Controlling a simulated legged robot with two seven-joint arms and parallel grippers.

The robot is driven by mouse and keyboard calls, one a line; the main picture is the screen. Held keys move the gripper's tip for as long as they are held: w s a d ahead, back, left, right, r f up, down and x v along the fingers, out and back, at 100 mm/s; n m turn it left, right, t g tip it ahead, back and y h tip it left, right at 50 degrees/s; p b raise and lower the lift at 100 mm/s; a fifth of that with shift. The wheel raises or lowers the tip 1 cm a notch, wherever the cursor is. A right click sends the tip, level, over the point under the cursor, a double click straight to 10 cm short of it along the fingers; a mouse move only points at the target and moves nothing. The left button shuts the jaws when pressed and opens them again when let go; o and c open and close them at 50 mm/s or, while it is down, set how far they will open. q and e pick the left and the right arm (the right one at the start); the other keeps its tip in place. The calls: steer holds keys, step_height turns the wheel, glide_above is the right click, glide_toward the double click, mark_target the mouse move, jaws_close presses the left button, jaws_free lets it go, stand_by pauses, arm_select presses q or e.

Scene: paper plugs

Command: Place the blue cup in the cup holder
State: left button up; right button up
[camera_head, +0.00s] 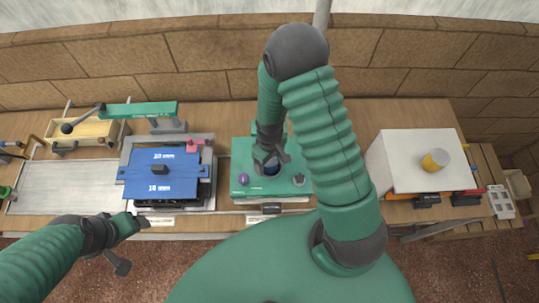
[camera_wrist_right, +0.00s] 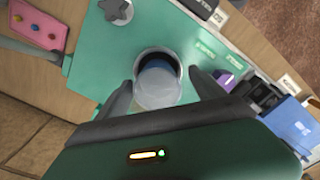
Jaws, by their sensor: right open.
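The green box (camera_head: 243,185) stands on the table with a round holder (camera_wrist_right: 139,68) in its top. A cup (camera_wrist_right: 157,92), pale grey-blue outside with dark blue at the holder's opening, sits at that holder in the wrist view; how deep it sits I cannot tell. In the head view the cup is mostly hidden under my gripper, with dark blue (camera_head: 271,170) showing. My right gripper (camera_head: 270,160) is above the holder, its fingers open on both sides of the cup, apart from it. My left gripper (camera_head: 128,228) is at the table's front left; its jaws are unclear.
A blue press-like block (camera_head: 160,185) stands left of the green box. A white box (camera_head: 405,170) with a yellow-grey cylinder (camera_head: 435,160) on it stands right. A purple knob (camera_head: 243,179) and a grey star knob (camera_head: 299,180) flank the holder.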

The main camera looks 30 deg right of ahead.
steer(key=r, duration=0.1)
steer(key=r+b, duration=0.1)
steer(key=r, duration=0.3)
steer(key=shift+w+d+r+b, duration=0.25)
steer(key=shift+d+b, duration=0.05)
steer(key=shift+d, duration=0.05)
steer(key=s+a+r+m+t, duration=0.1)
steer(key=s+a+r, duration=0.1)
steer(key=r, duration=0.3)
steer(key=s+a+r+m+t, duration=0.1)
steer(key=s+a+r, duration=0.1)
steer(key=r, duration=0.4)
steer(key=shift+s+a+m+t+b, duration=0.25)
steer(key=shift+a+m+t+b, duration=0.05)
steer(key=shift+a+m+b, duration=0.1)
steer(key=shift+s, duration=0.25)
steer(key=shift+w, duration=0.15)
